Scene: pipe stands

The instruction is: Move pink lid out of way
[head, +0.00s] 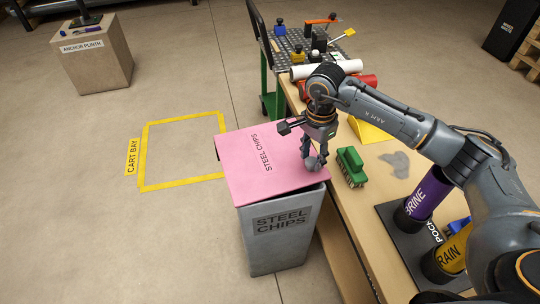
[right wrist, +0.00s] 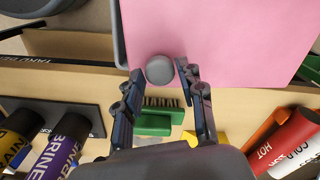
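The pink lid (head: 255,160), marked STEEL CHIPS, lies on top of the grey STEEL CHIPS bin (head: 278,240) beside the workbench. In the right wrist view the lid (right wrist: 225,35) fills the upper right, with a round grey knob (right wrist: 160,70) near its bench-side edge. My right gripper (head: 314,162) is over that edge, pointing down. Its fingers (right wrist: 159,67) are open, one on each side of the knob, with gaps visible between. The head view does not show the knob clearly behind the fingers. My left gripper is not in view.
The workbench (head: 375,215) holds a green brush (head: 351,166), a yellow wedge (head: 368,130), and BRINE (head: 428,195) and DRAIN (head: 452,252) cylinders. A tool cart (head: 290,45) stands behind. The yellow-taped CART BAY (head: 185,150) floor is empty; the ANCHOR PLINTH (head: 93,60) stands beyond.

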